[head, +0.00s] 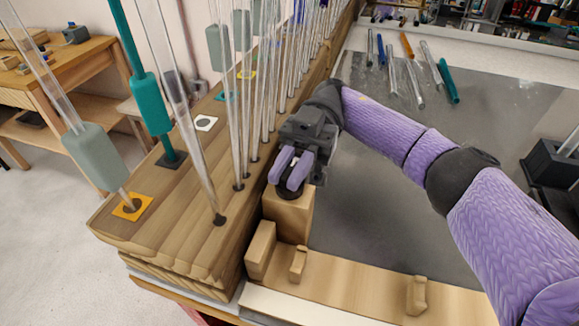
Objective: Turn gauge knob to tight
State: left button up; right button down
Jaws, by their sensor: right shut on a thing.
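My right gripper (291,170) reaches in from the right over a small wooden block (289,212) beside the wooden rod rack. Its purple fingers point down at a dark round knob (290,191) on top of the block. The fingers are shut on the knob, which they partly cover. No marking for tight can be made out. My left gripper is not in view.
The wooden rack (165,222) holds upright and leaning glass rods, some with grey or teal sleeves. Loose rods, one of them teal (447,81), lie on the dark table surface (365,200). Wooden pegs (417,295) stand on the strip in front.

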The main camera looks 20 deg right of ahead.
aim_at(290, 169)
jog(key=c, duration=0.6)
grip_release()
jog(key=shift+c, duration=0.2)
jog(key=shift+r, duration=0.1)
notch_tip(290, 169, up, 9)
jog(key=shift+f+p, duration=0.1)
jog(key=shift+p, duration=0.95)
jog(key=shift+r, duration=0.55)
